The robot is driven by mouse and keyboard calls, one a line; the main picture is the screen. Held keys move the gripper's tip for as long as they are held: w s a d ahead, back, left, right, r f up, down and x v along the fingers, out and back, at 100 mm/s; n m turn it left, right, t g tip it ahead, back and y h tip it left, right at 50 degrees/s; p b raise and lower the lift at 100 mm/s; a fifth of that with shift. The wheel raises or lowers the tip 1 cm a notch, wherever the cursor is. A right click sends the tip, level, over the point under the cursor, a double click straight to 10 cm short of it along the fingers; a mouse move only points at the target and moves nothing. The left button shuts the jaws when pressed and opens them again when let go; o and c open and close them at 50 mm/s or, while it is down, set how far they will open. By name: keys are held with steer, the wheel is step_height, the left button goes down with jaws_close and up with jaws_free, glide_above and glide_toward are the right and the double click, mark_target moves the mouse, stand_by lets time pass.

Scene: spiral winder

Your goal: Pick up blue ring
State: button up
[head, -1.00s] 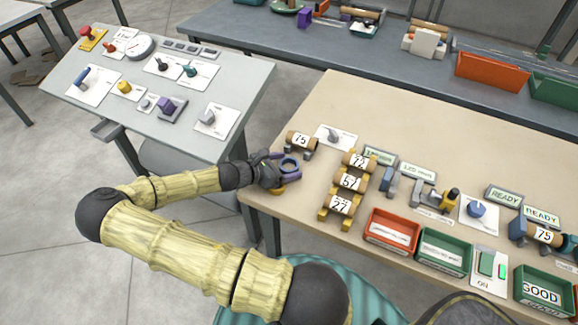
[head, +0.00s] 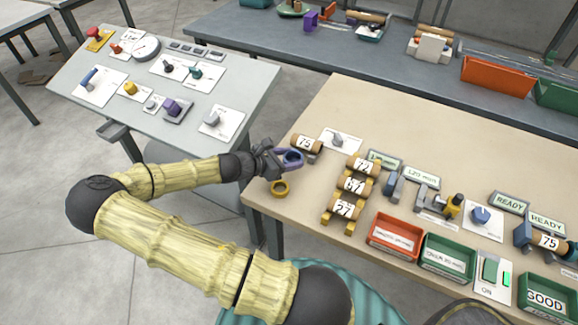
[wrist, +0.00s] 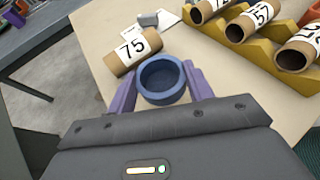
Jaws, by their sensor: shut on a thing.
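The blue ring (wrist: 162,80) sits between the two purple fingers of my gripper (wrist: 163,88) in the wrist view. The fingers touch it on both sides. In the head view my gripper (head: 291,159) holds the blue ring (head: 292,156) near the left edge of the beige table, just in front of the cardboard tube marked 75 (head: 306,147).
The yellow rack (head: 350,228) with several numbered tubes stands to the right of my gripper. A red tray (head: 394,236) and a green tray (head: 447,257) stand at the table's front. The grey slanted panel (head: 235,95) is at the left.

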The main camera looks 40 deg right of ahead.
step_height(320, 180, up, 5)
steer(key=shift+r, duration=0.15)
steer(key=shift+r, duration=0.1)
stand_by(0.5)
